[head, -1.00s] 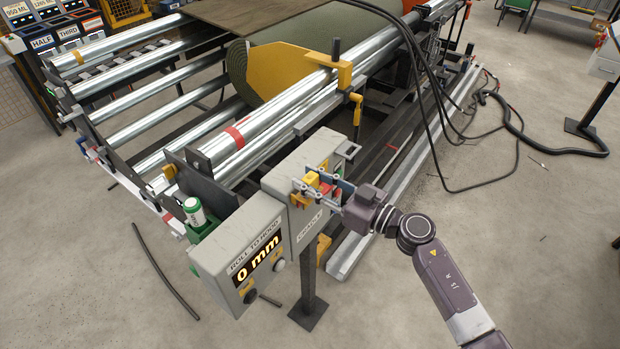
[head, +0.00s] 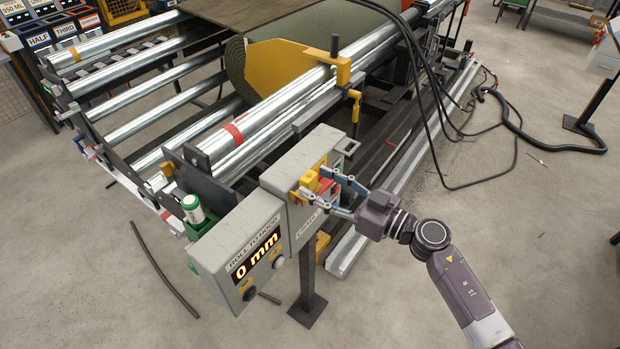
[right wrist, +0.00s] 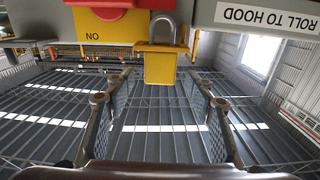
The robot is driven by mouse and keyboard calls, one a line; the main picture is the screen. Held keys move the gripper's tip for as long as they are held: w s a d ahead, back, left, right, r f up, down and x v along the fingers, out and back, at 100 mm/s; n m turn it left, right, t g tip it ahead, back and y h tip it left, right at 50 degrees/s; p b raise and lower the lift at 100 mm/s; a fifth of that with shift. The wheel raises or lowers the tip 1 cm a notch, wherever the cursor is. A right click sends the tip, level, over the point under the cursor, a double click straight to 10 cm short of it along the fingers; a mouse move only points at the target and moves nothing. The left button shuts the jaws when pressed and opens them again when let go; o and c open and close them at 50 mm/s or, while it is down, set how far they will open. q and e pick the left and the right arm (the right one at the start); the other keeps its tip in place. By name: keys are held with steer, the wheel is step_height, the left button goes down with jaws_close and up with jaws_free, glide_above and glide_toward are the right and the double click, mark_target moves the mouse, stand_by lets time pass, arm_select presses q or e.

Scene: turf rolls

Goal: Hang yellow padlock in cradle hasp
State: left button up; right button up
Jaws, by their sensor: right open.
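The yellow padlock (right wrist: 160,68) is in the right wrist view, its grey shackle up at a yellow hasp plate (right wrist: 143,33) on the cradle box. The shackle appears to pass through the plate, and the body hangs just below it. In the head view the padlock (head: 310,180) is small and partly covered by my fingers. My right gripper (right wrist: 159,100) is open, with one finger on each side of the padlock and a gap to both. In the head view my right gripper (head: 315,184) is in front of the cradle box (head: 308,222). My left gripper is not in view.
A red part (right wrist: 105,10) sits beside the hasp. The roll-to-hood box (head: 238,250) reads 0 mm at the left. The roller frame (head: 255,130) with a green turf roll (head: 300,55) stands behind. Black cables (head: 440,120) hang at the right.

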steer(key=v, duration=0.8)
steer(key=shift+s+d, duration=0.2)
steer(key=shift+d, duration=0.1)
